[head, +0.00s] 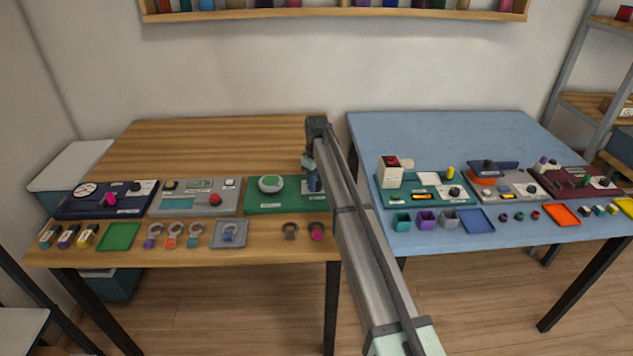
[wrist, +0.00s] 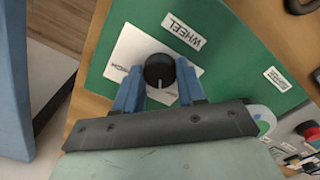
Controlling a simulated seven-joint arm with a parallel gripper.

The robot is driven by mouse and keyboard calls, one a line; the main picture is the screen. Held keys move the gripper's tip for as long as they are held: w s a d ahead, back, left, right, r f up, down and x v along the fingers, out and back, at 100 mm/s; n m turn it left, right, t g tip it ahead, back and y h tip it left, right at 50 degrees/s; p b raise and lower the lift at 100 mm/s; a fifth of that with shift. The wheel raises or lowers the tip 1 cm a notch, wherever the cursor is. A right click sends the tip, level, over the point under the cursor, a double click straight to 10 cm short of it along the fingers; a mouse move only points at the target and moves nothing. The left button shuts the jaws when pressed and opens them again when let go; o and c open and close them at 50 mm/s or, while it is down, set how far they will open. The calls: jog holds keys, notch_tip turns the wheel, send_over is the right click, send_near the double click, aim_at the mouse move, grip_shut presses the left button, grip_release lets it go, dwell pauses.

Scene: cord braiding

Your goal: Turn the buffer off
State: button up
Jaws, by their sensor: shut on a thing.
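A green board (head: 262,205) lies at the right end of the wooden table, with a pale round disc with a green top (head: 270,183) on it. In the wrist view a black knob (wrist: 159,69) stands on a white plate (wrist: 128,52) on this green board (wrist: 225,62), near a label reading WHEEL (wrist: 184,31). My gripper (wrist: 160,82) is over the plate with its blue fingers shut on the knob, one on each side. In the head view my gripper (head: 314,181) and arm hide the knob. The plate's lettering is partly hidden and too small to read.
A grey board (head: 180,208) and a navy board (head: 75,210) lie to the left. Ring-shaped pieces (head: 290,230) lie in front of the green board. A gap separates the wooden table from the blue table (head: 450,130), which holds more boards. The wooden table's back is clear.

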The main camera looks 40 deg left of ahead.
jog(key=shift+n, duration=1.7)
jog(key=o, duration=1.1)
jog(key=shift+c, duration=0.2)
jog(key=shift+r, duration=0.1)
notch_tip(320, 180, up, 14)
notch_tip(320, 180, up, 7)
send_over(317, 184)
